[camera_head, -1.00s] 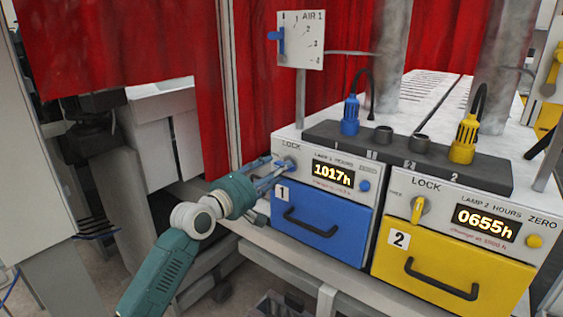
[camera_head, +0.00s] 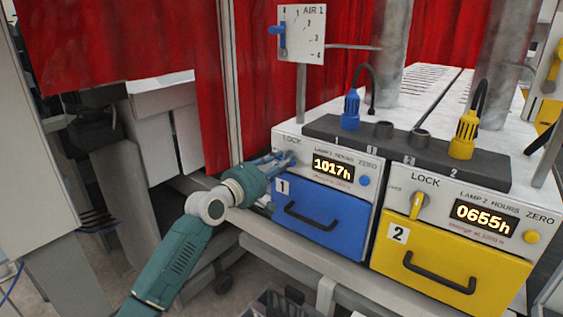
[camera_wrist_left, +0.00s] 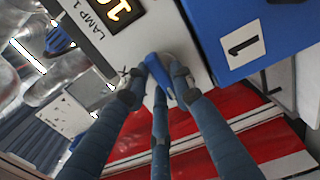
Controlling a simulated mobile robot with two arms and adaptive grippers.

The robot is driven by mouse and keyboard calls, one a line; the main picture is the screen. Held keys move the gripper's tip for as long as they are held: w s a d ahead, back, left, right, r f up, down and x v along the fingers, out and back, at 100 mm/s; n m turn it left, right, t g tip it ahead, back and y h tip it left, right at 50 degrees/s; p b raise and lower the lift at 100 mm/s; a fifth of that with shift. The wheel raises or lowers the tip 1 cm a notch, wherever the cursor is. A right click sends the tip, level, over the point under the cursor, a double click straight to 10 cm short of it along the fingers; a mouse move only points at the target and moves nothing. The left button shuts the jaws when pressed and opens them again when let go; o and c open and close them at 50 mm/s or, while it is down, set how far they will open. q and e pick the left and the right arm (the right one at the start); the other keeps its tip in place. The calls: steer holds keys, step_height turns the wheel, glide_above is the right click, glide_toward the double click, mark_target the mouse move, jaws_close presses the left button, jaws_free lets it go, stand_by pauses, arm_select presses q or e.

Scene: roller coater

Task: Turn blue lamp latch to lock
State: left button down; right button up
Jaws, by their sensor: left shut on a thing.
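The blue lamp latch (camera_wrist_left: 158,72) sits on the white panel of the lamp 1 unit, below the LOCK label. My left gripper (camera_head: 288,160) reaches it from the left in the head view, and its fingers cover most of the latch there. In the left wrist view, the fingers of the left gripper (camera_wrist_left: 160,84) are closed around the blue handle. The handle is slanted in that view; its exact angle against the LOCK mark cannot be told. My right gripper is in neither view.
The blue drawer (camera_head: 322,213) with a black handle lies just below. The lamp 1 display (camera_head: 333,169) reads 1017h, with a blue button (camera_head: 365,181) beside it. The yellow lamp 2 latch (camera_head: 417,204) and yellow drawer (camera_head: 448,262) are to the right. A red curtain (camera_head: 270,85) hangs behind.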

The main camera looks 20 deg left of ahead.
arm_select(q)
steer(key=shift+r+m, duration=0.15)
steer(key=shift+m, duration=0.25)
steer(key=m+b, duration=0.1)
steer(key=m, duration=0.4)
steer(key=m+b, duration=0.2)
steer(key=m, duration=0.4)
steer(key=m+b, duration=0.2)
steer(key=m, duration=0.4)
steer(key=shift+s+d+f, duration=0.1)
steer(key=shift+d+f, duration=0.15)
steer(key=shift+d, duration=0.05)
steer(key=c, duration=1.4)
jaws_free()
steer(key=shift+d, duration=0.1)
steer(key=shift+s+f, duration=0.1)
steer(key=v, duration=1.2)
